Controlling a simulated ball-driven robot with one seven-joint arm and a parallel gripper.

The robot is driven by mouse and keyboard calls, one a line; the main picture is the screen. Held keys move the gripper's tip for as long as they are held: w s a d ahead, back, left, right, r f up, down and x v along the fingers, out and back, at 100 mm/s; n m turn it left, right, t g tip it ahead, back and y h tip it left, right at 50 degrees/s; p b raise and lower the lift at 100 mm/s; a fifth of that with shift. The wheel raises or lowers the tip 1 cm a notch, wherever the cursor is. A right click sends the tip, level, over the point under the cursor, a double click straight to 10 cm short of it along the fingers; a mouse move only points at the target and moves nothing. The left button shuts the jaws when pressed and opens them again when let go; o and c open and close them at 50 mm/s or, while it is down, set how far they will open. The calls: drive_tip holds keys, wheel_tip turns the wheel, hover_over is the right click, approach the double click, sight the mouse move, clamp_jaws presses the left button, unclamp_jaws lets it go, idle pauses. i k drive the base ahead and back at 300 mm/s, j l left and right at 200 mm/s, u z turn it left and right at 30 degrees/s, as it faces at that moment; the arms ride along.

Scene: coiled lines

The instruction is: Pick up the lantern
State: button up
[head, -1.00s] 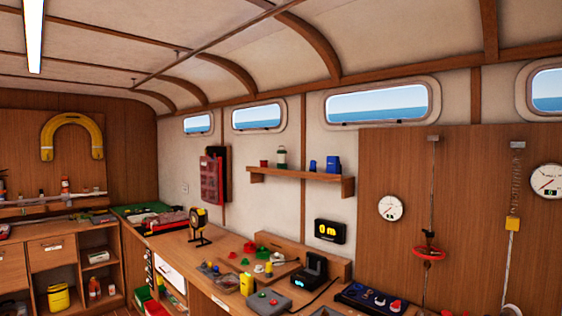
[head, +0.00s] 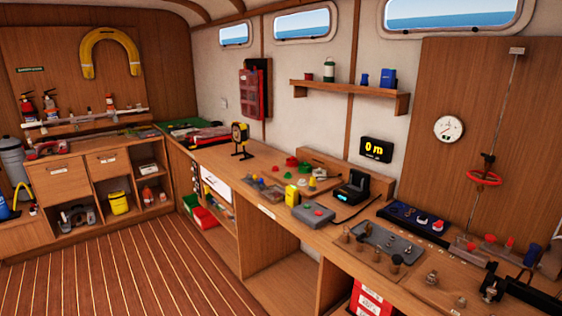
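A white and green upright object (head: 329,72) that looks like a lantern stands on the wooden wall shelf (head: 350,92), beneath the windows. It is small in the view, so its details are hard to tell. A yellow and black round-headed device (head: 240,138) stands on a dark stand on the workbench, farther left; I cannot tell whether it is a lamp. My gripper does not show in the head view.
The shelf also holds a red item (head: 308,77) and blue containers (head: 388,78). Below, the long workbench (head: 210,155) carries a black device (head: 352,188), a grey box with a red button (head: 314,214) and small parts. The striped floor (head: 130,270) is clear.

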sight(329, 69)
drive_tip(key=i+j+u, duration=0.35)
drive_tip(key=i, duration=0.15)
drive_tip(key=i+j+u, duration=0.35)
drive_tip(key=i, duration=0.15)
drive_tip(key=i+u, duration=0.4)
drive_tip(key=i, duration=0.15)
drive_tip(key=i+j+z, duration=0.1)
drive_tip(key=i+z, duration=0.2)
drive_tip(key=i, duration=0.2)
drive_tip(key=i+j+z, duration=0.25)
drive_tip(key=i, duration=0.2)
drive_tip(key=i+j+z, duration=0.3)
drive_tip(key=i, duration=0.15)
drive_tip(key=l, duration=0.1)
